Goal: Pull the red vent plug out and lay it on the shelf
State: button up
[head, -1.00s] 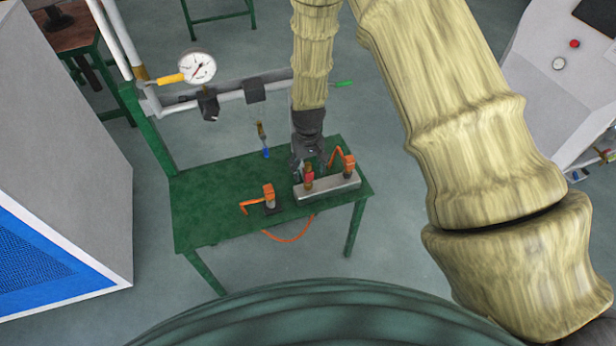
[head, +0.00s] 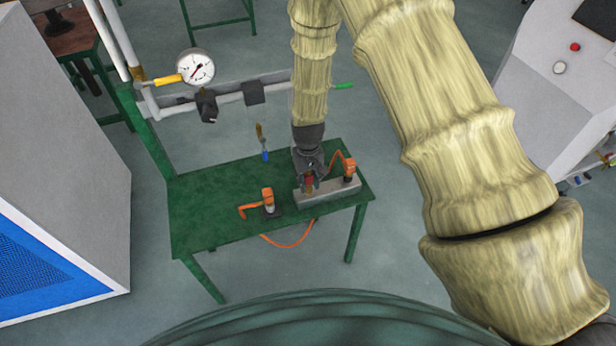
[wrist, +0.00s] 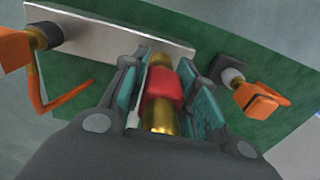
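The red vent plug (wrist: 163,88), a red collar on a brass body, stands at the metal block (wrist: 110,32) in the wrist view. In the head view the plug (head: 309,184) is partly hidden by my gripper (head: 308,178), which points down over it at the front of the block (head: 328,191). In the wrist view my gripper (wrist: 165,85) is open, with its teal-padded fingers on either side of the plug. A narrow gap shows at the left pad; contact at the right pad is unclear. The green table top (head: 215,195) carries the block; no separate shelf is identifiable.
An orange-handled valve (head: 348,168) stands on the block's right end, close to my gripper. Another orange fitting (head: 268,199) sits on the table to the left. A pipe with a gauge (head: 195,67) runs behind. The table's left part is clear.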

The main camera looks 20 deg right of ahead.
grip_shut()
jog(key=shift+r, duration=0.3)
jog(key=shift+r+p, duration=0.25)
jog(key=shift+p, duration=0.15)
jog(key=shift+r+p, duration=1.4)
jog(key=shift+r, duration=0.65)
jog(key=shift+r+p, duration=1)
jog(key=shift+r, duration=0.45)
